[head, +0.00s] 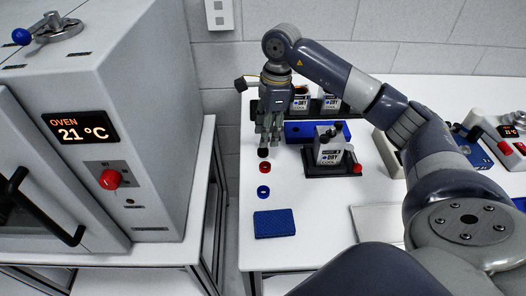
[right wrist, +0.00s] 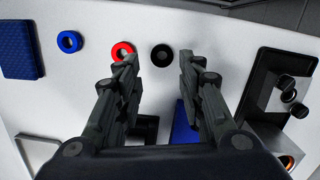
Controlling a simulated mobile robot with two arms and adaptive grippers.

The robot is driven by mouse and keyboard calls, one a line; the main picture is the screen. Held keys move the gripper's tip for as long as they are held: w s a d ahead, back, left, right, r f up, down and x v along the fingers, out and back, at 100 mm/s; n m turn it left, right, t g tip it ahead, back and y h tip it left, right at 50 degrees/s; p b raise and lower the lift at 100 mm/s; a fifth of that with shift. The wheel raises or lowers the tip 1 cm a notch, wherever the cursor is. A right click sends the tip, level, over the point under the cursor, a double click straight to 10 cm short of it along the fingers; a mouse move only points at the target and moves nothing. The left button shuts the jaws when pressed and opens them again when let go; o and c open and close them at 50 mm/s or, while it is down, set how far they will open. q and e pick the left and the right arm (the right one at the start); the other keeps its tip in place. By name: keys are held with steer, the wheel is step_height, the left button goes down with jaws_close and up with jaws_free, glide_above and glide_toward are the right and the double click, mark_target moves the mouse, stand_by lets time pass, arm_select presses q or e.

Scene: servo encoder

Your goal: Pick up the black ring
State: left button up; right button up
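The black ring (head: 263,152) lies flat on the white table, at the far end of a row of rings. In the right wrist view the black ring (right wrist: 155,56) shows between the two fingertips. My right gripper (head: 267,137) points down above the table at the black ring. In the right wrist view the right gripper (right wrist: 158,60) is open, with nothing held. How high the fingertips are above the ring I cannot tell. My left gripper is not in view.
A red ring (head: 265,168) lies next to the black ring, partly behind one finger in the wrist view. A blue ring (head: 263,191) and a blue mat (head: 274,223) lie nearer. A blue bin (head: 298,131) and a black stand with a labelled container (head: 330,151) stand to the right.

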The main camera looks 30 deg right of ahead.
steer(key=shift+a+f+p, duration=0.1)
steer(key=shift+f+p, duration=0.2)
steer(key=shift+f, duration=0.35)
steer(key=f, duration=0.3)
steer(key=f+p, duration=0.1)
steer(key=shift+w+a+f, duration=0.15)
steer(key=shift+w+a, duration=0.05)
steer(key=shift+w, duration=0.05)
steer(key=shift+c, duration=0.6)
steer(key=c, duration=0.5)
